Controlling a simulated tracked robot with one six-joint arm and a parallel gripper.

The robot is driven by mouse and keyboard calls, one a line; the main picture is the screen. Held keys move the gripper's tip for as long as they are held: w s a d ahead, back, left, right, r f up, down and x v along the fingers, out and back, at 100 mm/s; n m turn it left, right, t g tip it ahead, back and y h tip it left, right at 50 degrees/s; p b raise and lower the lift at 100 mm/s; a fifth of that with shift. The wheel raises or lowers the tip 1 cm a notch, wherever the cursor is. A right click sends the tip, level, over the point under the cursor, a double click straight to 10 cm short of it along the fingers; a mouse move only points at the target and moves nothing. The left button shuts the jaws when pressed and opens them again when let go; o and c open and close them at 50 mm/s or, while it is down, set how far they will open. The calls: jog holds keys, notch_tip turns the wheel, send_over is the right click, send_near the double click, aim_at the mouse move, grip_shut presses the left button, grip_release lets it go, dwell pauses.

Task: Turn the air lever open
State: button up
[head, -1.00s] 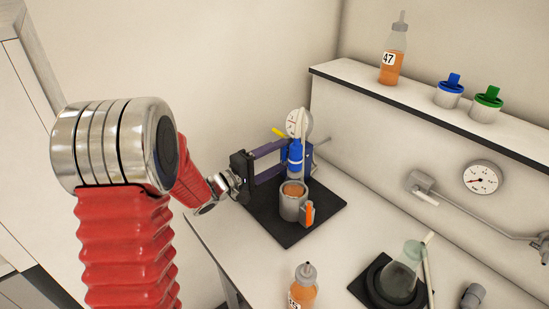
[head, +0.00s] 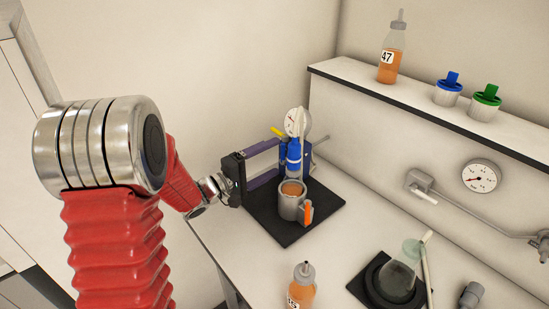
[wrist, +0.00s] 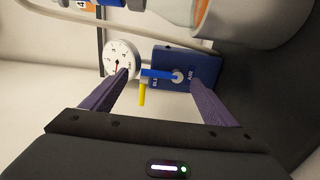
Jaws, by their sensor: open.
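The air lever (wrist: 158,73) is a short blue handle on a round pivot on a dark blue box (wrist: 205,62) lettered AIR in the wrist view. It points left from the pivot, lying between my finger lines, with no contact visible. In the head view my gripper (head: 281,160) reaches from the left toward the rig. The yellow lever (head: 276,131) shows there; I cannot make out the air lever.
A white dial gauge (wrist: 121,60) sits beside the box. On the rig's black base (head: 289,231) stands a cup of orange juice (head: 291,200). An orange bottle (head: 301,290) and a flask (head: 405,268) stand nearer the front. A shelf (head: 430,103) runs behind.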

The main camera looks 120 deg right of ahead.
jog(key=w+a, duration=0.2)
jog(key=w, duration=0.9)
jog(key=shift+w, duration=0.1)
dwell(0.5)
jog(key=w+a+r+n+t+h, duration=0.2)
jog(key=w+t, duration=0.3)
jog(key=w, duration=1.6)
jog(key=w+a+f+n+t, duration=0.15)
jog(key=w+a+t, duration=0.3)
jog(key=w, duration=0.55)
jog(key=w+a+n+t, duration=0.3)
jog(key=w+a, duration=0.3)
jog(key=w, duration=0.4)
jog(key=w+a+n+t, duration=0.4)
jog(key=w+a+t, duration=0.2)
jog(key=w+a, duration=0.6)
jog(key=w+a+r+n+t+y, duration=0.2)
jog(key=a, duration=0.8)
jog(key=w+a+r+n+t+y, duration=0.2)
jog(key=a+n+t+y, duration=0.1)
jog(key=a, duration=0.7)
jog(key=shift+w+r, duration=0.3)
jog(key=shift+r, duration=0.1)
